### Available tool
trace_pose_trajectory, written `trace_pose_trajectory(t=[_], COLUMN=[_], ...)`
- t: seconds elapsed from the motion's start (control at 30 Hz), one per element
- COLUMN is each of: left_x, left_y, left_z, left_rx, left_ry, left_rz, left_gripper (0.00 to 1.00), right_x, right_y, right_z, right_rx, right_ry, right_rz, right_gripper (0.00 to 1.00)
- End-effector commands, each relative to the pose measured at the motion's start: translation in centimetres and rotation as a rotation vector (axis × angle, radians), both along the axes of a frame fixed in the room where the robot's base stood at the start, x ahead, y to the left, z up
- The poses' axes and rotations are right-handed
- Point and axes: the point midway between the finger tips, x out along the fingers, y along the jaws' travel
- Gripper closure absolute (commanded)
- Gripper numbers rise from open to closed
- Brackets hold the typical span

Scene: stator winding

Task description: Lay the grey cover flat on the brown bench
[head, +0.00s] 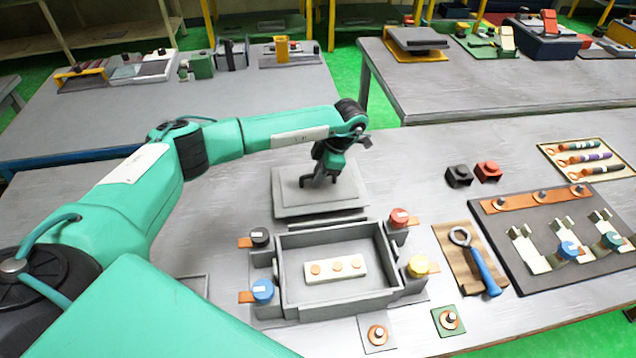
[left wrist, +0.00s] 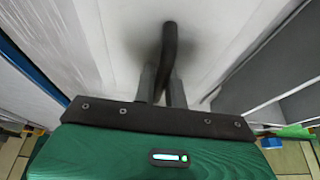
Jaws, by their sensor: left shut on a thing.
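The grey cover (head: 290,198) is a flat, stepped plate behind the open grey housing (head: 292,285) in the head view. It looks level and low over the bench (head: 215,225), which looks grey here. I cannot tell whether its underside touches the bench. My left gripper (head: 322,180) comes down onto the middle of the cover and is shut on its dark handle. In the left wrist view the dark handle (left wrist: 170,45) stands between the two fingers. The right gripper is out of view.
The housing holds a white block (head: 318,274) with copper discs, and coloured knobs surround it. A blue-handled wrench (head: 484,272), a dark board (head: 522,272) and black and red blocks (head: 488,171) lie to the right. The bench left of the cover is clear.

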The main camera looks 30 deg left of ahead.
Motion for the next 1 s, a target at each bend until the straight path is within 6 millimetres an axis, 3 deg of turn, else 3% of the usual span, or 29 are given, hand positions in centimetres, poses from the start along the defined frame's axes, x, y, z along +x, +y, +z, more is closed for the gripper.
trace_pose_trajectory(t=[0.3, 0.63, 0.67, 0.73, 1.0], left_x=[0.0, 0.0, 0.0, 0.0, -0.1], left_y=[0.0, 0.0, 0.0, 0.0, 0.0], left_z=[-3.7, -4.2, -4.2, -4.2, -4.1], left_rx=[0.000, 0.000, 0.000, 0.000, 0.000], left_ry=[0.001, 0.000, 0.001, 0.001, 0.001], left_rz=[0.001, 0.001, 0.000, 0.000, 0.000], left_gripper=[1.00, 1.00, 0.82, 0.68, 0.66], right_x=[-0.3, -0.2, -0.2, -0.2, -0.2], right_y=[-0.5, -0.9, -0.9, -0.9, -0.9], right_z=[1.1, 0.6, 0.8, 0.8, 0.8], right_rx=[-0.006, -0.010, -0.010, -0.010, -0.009], right_ry=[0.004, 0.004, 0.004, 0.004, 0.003], right_rz=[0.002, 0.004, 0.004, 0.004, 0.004], right_gripper=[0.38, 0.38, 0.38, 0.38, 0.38])
